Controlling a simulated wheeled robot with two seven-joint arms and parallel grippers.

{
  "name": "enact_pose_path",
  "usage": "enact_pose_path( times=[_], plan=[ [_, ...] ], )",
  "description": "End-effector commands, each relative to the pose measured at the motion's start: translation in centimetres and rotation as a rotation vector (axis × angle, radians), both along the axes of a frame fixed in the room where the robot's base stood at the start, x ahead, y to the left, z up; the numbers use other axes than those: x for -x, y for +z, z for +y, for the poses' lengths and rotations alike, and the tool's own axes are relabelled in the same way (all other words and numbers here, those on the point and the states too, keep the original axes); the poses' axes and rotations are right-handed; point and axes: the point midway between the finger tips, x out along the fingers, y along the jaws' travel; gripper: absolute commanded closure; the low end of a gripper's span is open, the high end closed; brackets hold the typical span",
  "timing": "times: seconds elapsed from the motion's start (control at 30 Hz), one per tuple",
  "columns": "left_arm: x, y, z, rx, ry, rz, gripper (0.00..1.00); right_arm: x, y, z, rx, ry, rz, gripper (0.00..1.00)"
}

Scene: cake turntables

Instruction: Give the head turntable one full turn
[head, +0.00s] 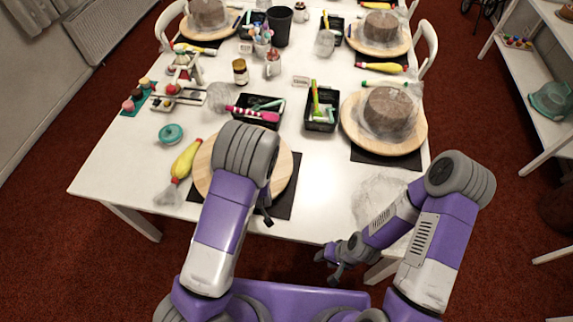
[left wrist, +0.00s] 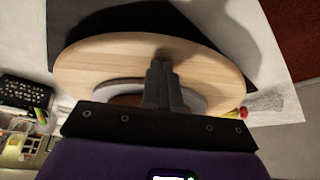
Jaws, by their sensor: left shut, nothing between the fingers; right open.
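My right gripper (head: 338,266) is open and empty, low in front of the table's near edge, away from the turntable.
Another turntable (head: 350,120) with a wrapped cake (head: 388,112) is at the right. Crumpled clear wrap (head: 378,198) lies near the right front corner.

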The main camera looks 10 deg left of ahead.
Motion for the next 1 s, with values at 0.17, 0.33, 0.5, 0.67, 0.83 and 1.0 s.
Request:
enact_pose_path(
  times=[0.17, 0.33, 0.5, 0.67, 0.83, 1.0],
  plan=[
    [-1.0, 0.2, -2.2, -0.002, -0.003, 0.000, 1.00, 0.0, 1.1, 0.0, 0.000, 0.000, 0.000, 0.57],
    [-1.3, 0.0, -2.8, 0.001, 0.001, 0.001, 1.00, 0.0, 1.2, 0.0, 0.000, 0.000, 0.000, 0.57],
    [-1.3, 0.0, -2.8, 0.001, 0.002, 0.001, 1.00, 0.0, 1.2, 0.0, 0.000, 0.000, 0.000, 0.57],
    [-1.8, 0.1, -3.2, -0.001, -0.001, -0.001, 1.00, 0.0, 1.5, 0.0, 0.000, 0.000, 0.000, 0.57],
    [-3.6, 0.2, -4.9, -0.003, -0.001, -0.002, 1.00, 0.0, 2.6, 0.0, 0.000, 0.000, 0.000, 0.57],
    [-5.3, 0.1, -6.5, -0.002, -0.002, 0.000, 1.00, 0.0, 3.3, 0.0, 0.000, 0.000, 0.000, 0.57]
  ],
)
